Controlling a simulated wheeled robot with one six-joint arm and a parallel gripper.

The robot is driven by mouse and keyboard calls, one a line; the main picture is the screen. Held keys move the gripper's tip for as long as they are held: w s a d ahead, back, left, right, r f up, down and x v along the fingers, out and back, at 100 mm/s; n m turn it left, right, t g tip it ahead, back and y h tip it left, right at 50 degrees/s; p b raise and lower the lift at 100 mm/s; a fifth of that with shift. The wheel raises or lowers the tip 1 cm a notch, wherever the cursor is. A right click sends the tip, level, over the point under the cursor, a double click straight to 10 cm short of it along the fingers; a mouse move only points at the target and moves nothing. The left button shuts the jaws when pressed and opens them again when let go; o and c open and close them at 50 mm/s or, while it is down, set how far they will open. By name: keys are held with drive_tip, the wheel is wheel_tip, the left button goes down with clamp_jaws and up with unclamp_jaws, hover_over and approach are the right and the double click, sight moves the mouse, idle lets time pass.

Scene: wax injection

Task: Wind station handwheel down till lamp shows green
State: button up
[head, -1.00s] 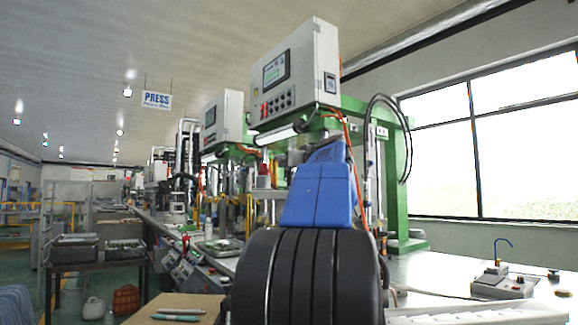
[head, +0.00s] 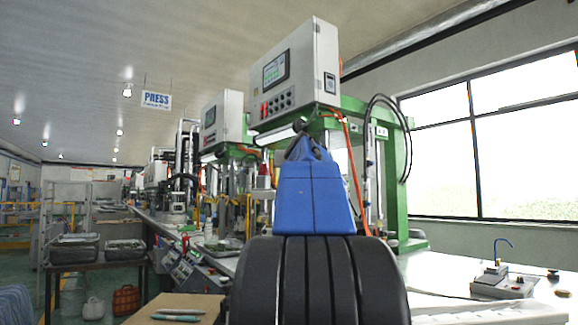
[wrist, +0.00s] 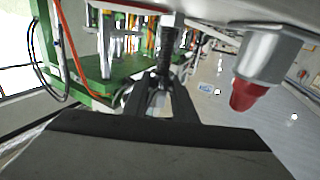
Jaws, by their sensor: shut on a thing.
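My gripper (wrist: 160,85) shows in the wrist view with its dark fingers closed around a dark, slim upright part (wrist: 165,42), which looks like the grip of the station's handwheel. The wheel's rim cannot be made out. A metal cylinder with a red end (wrist: 250,92) stands to the right of the fingers; it may be the lamp, and no green light shows on it. In the head view the gripper (head: 304,142) is small and dark above my blue wrist, in front of the green press station (head: 395,190). My arm hides what it grips there.
A grey control box (head: 318,55) with a screen and buttons sits above the gripper. An orange cable (head: 352,165) and a black hose (head: 405,125) hang to the right. A small device (head: 497,280) stands on the pale bench (head: 440,270).

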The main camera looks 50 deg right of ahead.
drive_tip(key=shift+h, duration=0.3)
idle(0.5)
drive_tip(key=o, duration=0.9)
drive_tip(key=v, duration=1.7)
drive_tip(key=shift+a+r, duration=0.25)
